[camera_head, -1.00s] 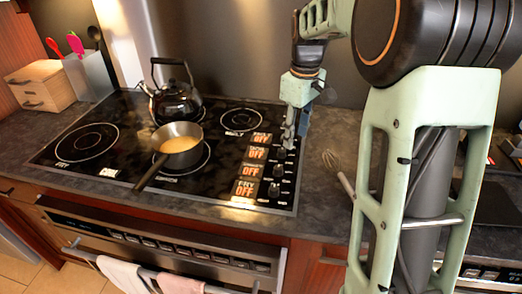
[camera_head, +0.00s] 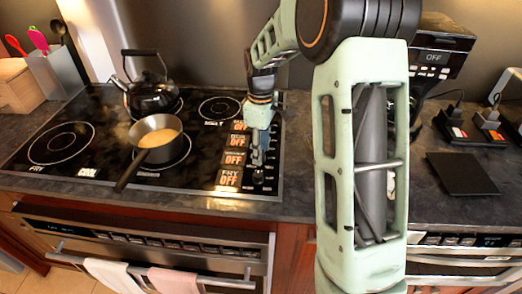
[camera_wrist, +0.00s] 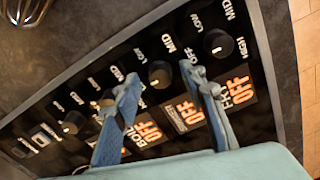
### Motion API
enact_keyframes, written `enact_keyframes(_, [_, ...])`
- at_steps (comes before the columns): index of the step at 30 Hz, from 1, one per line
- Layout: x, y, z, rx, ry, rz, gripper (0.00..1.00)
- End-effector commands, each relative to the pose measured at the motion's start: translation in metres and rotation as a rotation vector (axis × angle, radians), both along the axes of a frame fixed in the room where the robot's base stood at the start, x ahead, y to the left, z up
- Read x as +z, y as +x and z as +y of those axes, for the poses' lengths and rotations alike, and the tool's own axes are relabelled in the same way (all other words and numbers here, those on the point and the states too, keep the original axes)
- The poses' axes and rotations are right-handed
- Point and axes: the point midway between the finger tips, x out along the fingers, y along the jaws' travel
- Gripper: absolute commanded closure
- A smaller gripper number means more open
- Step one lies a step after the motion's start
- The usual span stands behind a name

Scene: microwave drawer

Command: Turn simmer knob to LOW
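A row of dark round knobs runs along the cooktop's right side. In the wrist view the simmer knob, as I read the row, is the black knob (camera_wrist: 160,74) with MID and LOW printed around it. The panel beside it (camera_wrist: 184,115) reads OFF; its name is too small to read. My gripper (camera_wrist: 160,84) is open and empty, one blue-grey finger on each side of this knob in the picture. I cannot tell contact or depth. In the head view my gripper (camera_head: 258,155) points down over the knob row and hides part of it.
A pan (camera_head: 155,139) and a black kettle (camera_head: 150,95) stand on the cooktop. A whisk (camera_wrist: 25,8) lies on the counter. A flat black plate (camera_head: 463,174) lies at right.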

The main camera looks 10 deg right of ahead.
Motion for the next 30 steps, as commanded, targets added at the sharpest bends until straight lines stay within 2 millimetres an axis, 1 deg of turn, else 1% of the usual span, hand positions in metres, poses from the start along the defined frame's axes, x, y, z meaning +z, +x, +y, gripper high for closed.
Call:
enact_keyframes(3, [-0.0049,-0.0001,0.0000,0.000,0.000,0.000,0.62])
enact_keyframes(10, [-0.0051,0.0000,-0.0001,-0.001,0.000,0.000,0.62])
enact_keyframes(11, [-0.0051,-0.0001,-0.0001,-0.001,0.000,0.000,0.64])
enact_keyframes(18, [-0.0048,0.0001,-0.0001,-0.001,-0.001,-0.001,0.90])
enact_keyframes(21, [-0.0047,0.0001,-0.0001,-0.001,-0.001,-0.001,1.00])
enact_keyframes(30, [-0.0046,0.0002,-0.0002,-0.033,-0.001,-0.001,1.00])
